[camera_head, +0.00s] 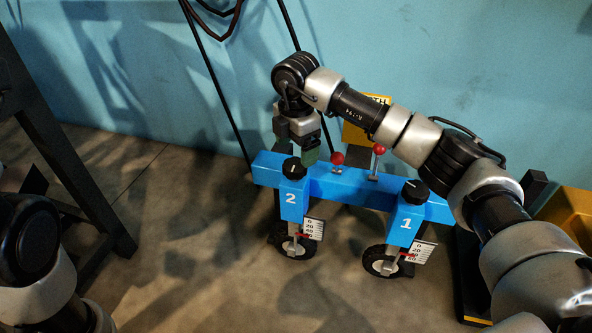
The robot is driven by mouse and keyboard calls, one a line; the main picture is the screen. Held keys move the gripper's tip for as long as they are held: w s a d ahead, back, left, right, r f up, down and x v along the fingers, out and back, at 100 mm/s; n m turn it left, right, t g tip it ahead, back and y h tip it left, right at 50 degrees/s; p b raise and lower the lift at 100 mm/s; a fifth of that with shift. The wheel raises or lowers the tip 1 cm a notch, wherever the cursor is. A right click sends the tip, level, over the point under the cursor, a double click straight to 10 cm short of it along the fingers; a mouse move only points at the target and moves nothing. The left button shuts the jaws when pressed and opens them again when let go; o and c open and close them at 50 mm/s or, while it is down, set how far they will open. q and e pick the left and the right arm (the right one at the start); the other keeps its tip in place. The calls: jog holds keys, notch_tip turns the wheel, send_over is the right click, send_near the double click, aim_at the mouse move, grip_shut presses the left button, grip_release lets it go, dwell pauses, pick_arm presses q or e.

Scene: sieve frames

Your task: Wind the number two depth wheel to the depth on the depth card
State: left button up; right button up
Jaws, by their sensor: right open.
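The number two depth wheel (285,245) is a small black-tyred wheel under a blue housing (291,200) marked 2. A black knob (294,169) with a pale line tops that housing. Beside it a white scale (314,228) has a red pointer near its lower part; the exact reading is too small to tell. My right gripper (308,154) is open, pointing down just above and right of the knob; contact cannot be told. A yellow card (358,135), likely the depth card, is mostly hidden behind my right arm; only "TH" shows. My left gripper is out of view.
The number 1 housing (405,225) has its own black knob (414,191), wheel (380,261) and scale (421,251). Two red-balled levers (337,158) (379,149) stand on the blue beam (345,186) between the knobs. The floor in front is clear.

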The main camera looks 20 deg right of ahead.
aim_at(296, 163)
notch_tip(296, 163, down, 5)
jog(key=shift+f+b, duration=0.1)
jog(key=shift+b, duration=1.1)
jog(key=c, duration=0.9)
